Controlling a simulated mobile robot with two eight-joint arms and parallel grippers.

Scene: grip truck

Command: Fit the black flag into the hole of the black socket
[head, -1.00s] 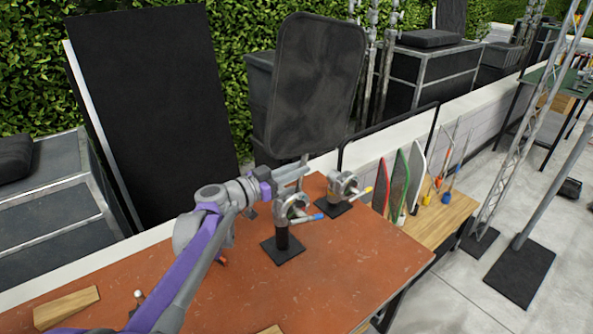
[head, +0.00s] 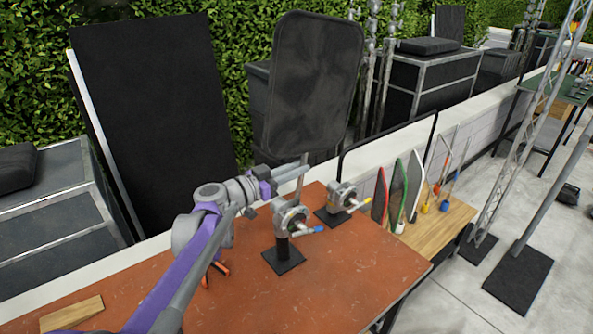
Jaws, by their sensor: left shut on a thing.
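The black flag (head: 312,85) is a large dark panel with rounded corners, standing nearly upright above the bench. My left gripper (head: 287,176) is shut on the flag's thin rod just below the panel. Two grey grip-head sockets on black square bases stand below. The nearer socket (head: 288,217) has a black post and a blue-tipped handle. The farther socket (head: 341,195) has a yellow-tipped handle. The rod's lower end is close to the nearer socket's head in the picture. I cannot tell whether it is in a hole. My right gripper is out of view.
The red-brown bench top (head: 345,275) is clear to the front right. A wooden wedge (head: 75,312) lies at its front left. An orange-handled clamp (head: 216,268) shows beside my left arm. Small coloured flags (head: 398,195) stand in a rack on the right.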

